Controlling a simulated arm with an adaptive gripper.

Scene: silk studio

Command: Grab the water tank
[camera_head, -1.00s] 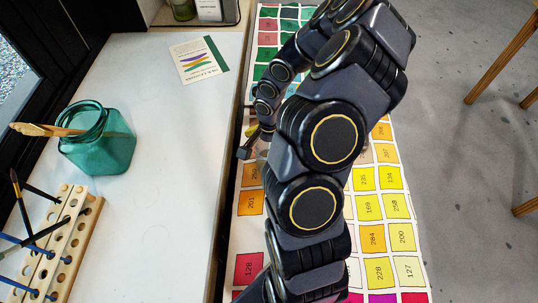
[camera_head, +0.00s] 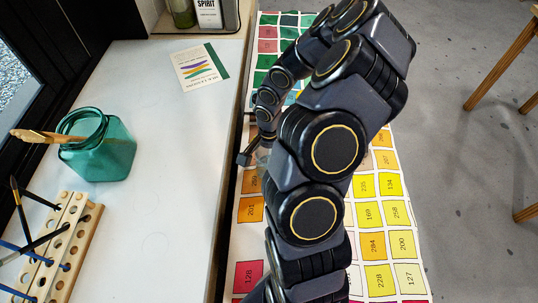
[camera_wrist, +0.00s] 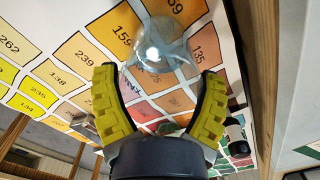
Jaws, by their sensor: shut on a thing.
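A clear, rounded glass vessel (camera_wrist: 165,48), which I take to be the water tank, sits between the two yellow ribbed fingers of my gripper (camera_wrist: 160,78) in the wrist view. The fingers are shut on it from both sides, and printed colour squares show through the glass. In the head view, a small part of the clear vessel (camera_head: 263,160) shows beside my arm, over the printed colour chart. My arm hides most of it and most of the gripper there. I cannot tell whether the vessel is lifted or touches the chart.
A green glass jar (camera_head: 105,158) holding a wooden tool stands on the white table (camera_head: 165,190) at left. A wooden brush rack (camera_head: 75,235) is in front of it, a card (camera_head: 200,66) behind. A bottle (camera_head: 208,14) stands at the back. The colour chart (camera_head: 385,240) lies right of the table.

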